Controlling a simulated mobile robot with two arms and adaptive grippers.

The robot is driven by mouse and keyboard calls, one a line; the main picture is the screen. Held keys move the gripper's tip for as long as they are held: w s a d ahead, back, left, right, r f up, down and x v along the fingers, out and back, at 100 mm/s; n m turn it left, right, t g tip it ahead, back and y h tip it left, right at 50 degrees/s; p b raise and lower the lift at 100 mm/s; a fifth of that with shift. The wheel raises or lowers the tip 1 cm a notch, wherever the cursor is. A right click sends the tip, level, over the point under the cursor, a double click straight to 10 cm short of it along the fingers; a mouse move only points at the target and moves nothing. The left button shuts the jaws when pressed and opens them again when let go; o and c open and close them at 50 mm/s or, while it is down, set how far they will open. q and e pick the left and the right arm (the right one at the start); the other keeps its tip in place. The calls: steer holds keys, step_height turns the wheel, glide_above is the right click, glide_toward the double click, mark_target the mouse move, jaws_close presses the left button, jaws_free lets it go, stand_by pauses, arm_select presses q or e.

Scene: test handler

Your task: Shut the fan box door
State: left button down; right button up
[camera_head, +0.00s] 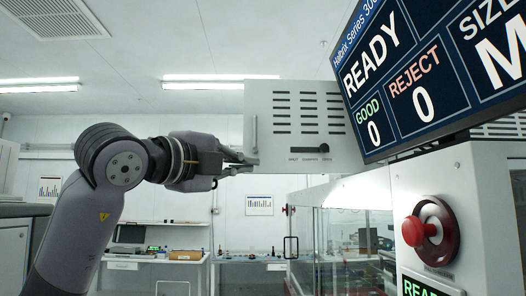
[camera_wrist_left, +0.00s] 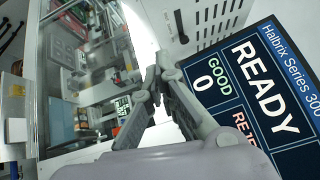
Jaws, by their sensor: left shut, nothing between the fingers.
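The fan box door (camera_head: 280,154) appears to be the pale grey panel with rows of dark vent slots, left of the big display in the head view. A slim vertical bar, perhaps its handle, runs along its left side. I cannot tell how far the door stands open. My left gripper (camera_head: 252,161) is shut and empty, its tips at the panel's lower left corner; contact is unclear. In the left wrist view the gripper (camera_wrist_left: 157,80) shows its fingers together, with part of the slotted panel (camera_wrist_left: 208,22) above right. My right gripper is not in view.
The display (camera_head: 400,85) reading READY hangs right of the panel. Below it are a red stop button (camera_head: 420,232) on a white housing and a glass-walled enclosure (camera_head: 345,245). Benches (camera_head: 155,258) stand far back. The air left of the panel above my arm is clear.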

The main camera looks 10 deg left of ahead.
arm_select(q)
step_height(320, 180, up, 2)
steer(key=s, duration=0.2)
steer(key=n+t+y+p, duration=0.1)
steer(key=p, duration=0.8)
glide_toward(256, 151)
steer(key=w+d, duration=0.4)
steer(key=d, duration=0.1)
steer(key=shift+w+a+r+p, duration=0.25)
steer(key=shift+w+a+p, duration=0.05)
steer(key=shift+w+a, duration=0.2)
steer(key=shift+d, duration=0.1)
